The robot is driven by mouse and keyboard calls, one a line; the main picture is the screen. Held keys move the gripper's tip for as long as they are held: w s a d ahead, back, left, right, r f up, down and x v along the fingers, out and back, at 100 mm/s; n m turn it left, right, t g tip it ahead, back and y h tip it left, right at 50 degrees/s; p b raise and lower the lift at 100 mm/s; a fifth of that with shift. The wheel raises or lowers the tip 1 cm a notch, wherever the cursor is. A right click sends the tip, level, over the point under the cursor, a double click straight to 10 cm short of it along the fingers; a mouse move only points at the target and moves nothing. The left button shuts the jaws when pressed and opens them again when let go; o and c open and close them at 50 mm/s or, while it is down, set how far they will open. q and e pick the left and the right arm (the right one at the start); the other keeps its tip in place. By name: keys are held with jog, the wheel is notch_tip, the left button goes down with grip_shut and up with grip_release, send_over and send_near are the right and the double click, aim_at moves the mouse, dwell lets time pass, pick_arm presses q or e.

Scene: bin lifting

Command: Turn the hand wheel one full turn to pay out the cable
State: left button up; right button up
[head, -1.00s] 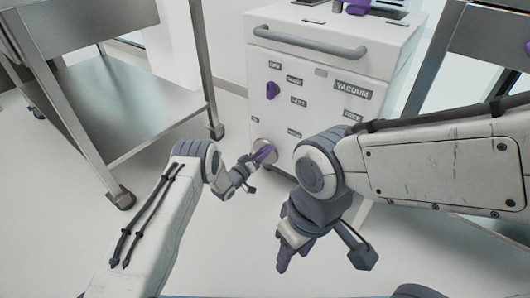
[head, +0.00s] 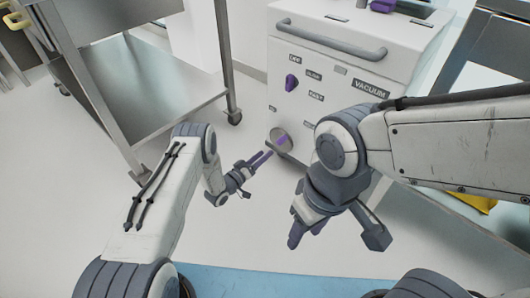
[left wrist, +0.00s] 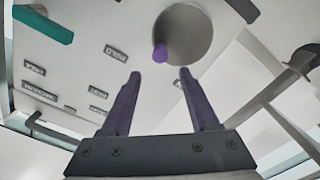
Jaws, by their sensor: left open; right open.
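The hand wheel (head: 275,136) is a round grey disc low on the front of the white cabinet, with a small purple handle knob (head: 283,140). In the left wrist view the wheel (left wrist: 190,37) and its knob (left wrist: 160,54) lie beyond the fingertips. My left gripper (head: 258,160) points at the wheel, open and empty; its purple fingers (left wrist: 158,80) are apart from the knob. My right gripper (head: 307,232) is open, hanging low in front of the cabinet, away from the wheel. No cable is visible.
The cabinet (head: 350,125) has a grey handle bar (head: 330,42), a purple switch (head: 291,81) and several labels. A steel cart (head: 150,95) stands to the left, another steel table on the right. White floor is clear between cart and cabinet.

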aim_at(278, 144)
pick_arm(q)
jog(key=w+d+m, duration=0.2)
jog(key=m, duration=0.1)
jog(key=w+d+m, duration=0.1)
jog(key=w+m, duration=0.2)
jog(key=w+d+m, duration=0.2)
jog(key=m, duration=0.1)
jog(key=shift+w+d+f, duration=0.2)
jog(key=shift+d+f, duration=0.05)
jog(key=shift+d, duration=0.05)
jog(key=shift+w+d+r+b, duration=0.15)
jog(key=shift+w+d+b, duration=0.2)
jog(key=shift+w, duration=0.1)
grip_shut()
